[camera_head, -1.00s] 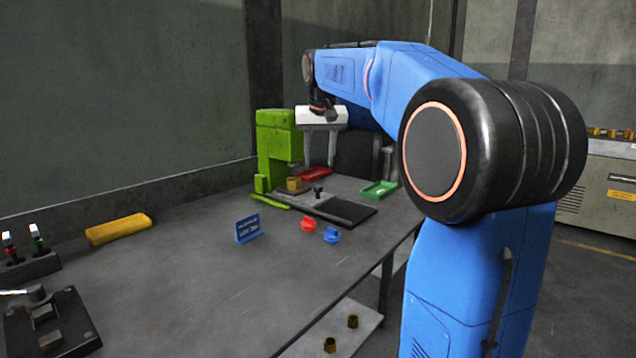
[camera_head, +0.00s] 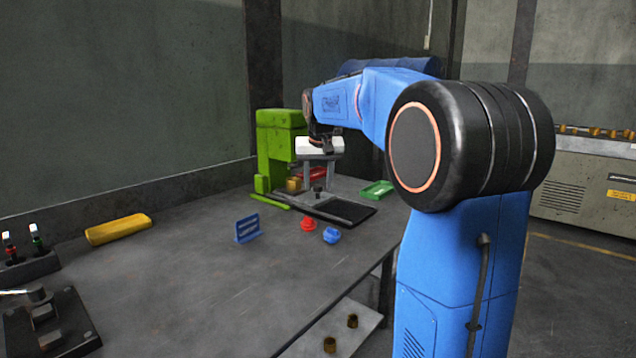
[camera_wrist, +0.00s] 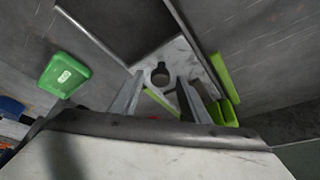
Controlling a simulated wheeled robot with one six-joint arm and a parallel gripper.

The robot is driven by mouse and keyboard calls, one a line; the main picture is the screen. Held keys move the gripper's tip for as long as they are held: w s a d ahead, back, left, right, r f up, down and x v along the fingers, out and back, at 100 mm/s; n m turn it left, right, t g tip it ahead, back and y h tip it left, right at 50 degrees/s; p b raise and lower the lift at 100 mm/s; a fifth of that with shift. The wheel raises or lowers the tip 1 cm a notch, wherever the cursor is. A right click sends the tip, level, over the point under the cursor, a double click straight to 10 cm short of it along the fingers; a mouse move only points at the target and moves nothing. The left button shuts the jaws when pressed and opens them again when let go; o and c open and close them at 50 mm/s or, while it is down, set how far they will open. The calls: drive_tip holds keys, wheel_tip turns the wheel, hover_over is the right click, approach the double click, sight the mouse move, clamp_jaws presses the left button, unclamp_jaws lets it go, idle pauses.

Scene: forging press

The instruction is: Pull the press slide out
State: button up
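The green press (camera_head: 278,150) stands at the far end of the table. A light grey plate with a dark knob (camera_head: 318,189), seemingly the press slide, lies at its foot. A black plate (camera_head: 345,211) extends from it to the right. My gripper (camera_head: 318,180) points down over the knob, its two fingers apart. In the wrist view the knob (camera_wrist: 160,76) shows between the fingertips, with gaps on both sides, and the grey plate (camera_wrist: 186,58) lies beneath. Contact with the knob does not show. A brass piece (camera_head: 293,184) sits by the press, left of the knob.
A green tray (camera_head: 377,188) lies right of the slide and a red tray (camera_head: 318,173) behind it. A red part (camera_head: 307,224), a blue part (camera_head: 331,235) and a blue sign (camera_head: 247,229) stand in front. The table's middle is clear.

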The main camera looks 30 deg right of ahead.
clamp_jaws()
drive_tip(key=s+d, duration=0.1)
drive_tip(key=s, duration=0.3)
drive_tip(key=s+d, duration=0.2)
drive_tip(key=s, duration=0.2)
drive_tip(key=s+d, duration=0.1)
drive_tip(key=s, duration=0.3)
drive_tip(key=shift+d, duration=0.15)
drive_tip(key=shift+o, duration=0.3)
unclamp_jaws()
drive_tip(key=shift+r, duration=0.1)
drive_tip(key=v, duration=1.7)
